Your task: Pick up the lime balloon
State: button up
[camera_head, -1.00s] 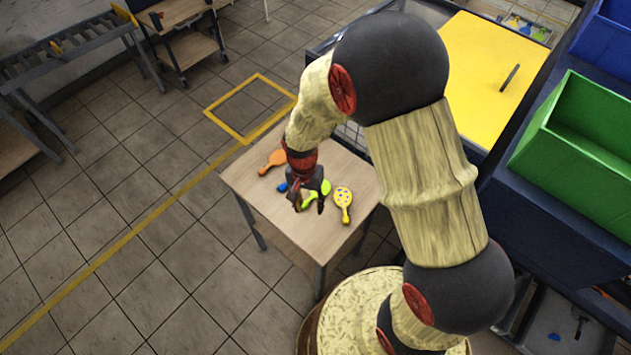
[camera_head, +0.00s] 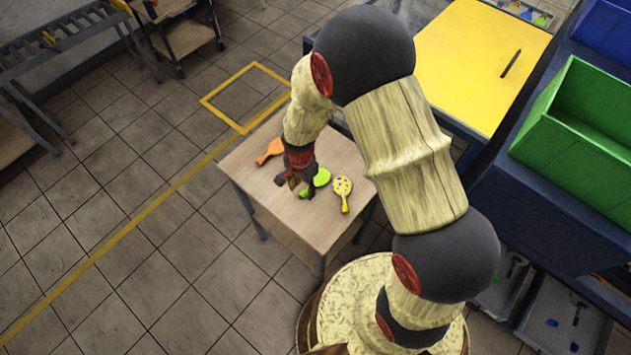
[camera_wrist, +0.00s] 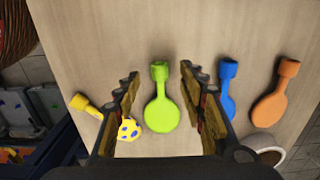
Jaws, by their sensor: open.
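The lime balloon (camera_wrist: 161,108) lies on the wooden table, centred between my open fingers in the wrist view, its neck pointing away from the wrist. It also shows in the head view (camera_head: 321,177), partly hidden by my gripper (camera_head: 294,180). My gripper (camera_wrist: 160,105) is open and empty, its two fingers on either side of the lime balloon. Whether the fingers touch it or how high they are above the table is hard to tell.
On the same table (camera_head: 285,216) lie a yellow balloon with blue spots (camera_wrist: 129,130) to the left, a blue one (camera_wrist: 227,88) close beside the right finger, and an orange one (camera_wrist: 271,106) farther right. A green bin (camera_head: 575,135) stands to the right.

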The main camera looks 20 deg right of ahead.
notch_tip(320, 180, down, 2)
jog(key=shift+f, duration=0.25)
jog(key=c, duration=0.8)
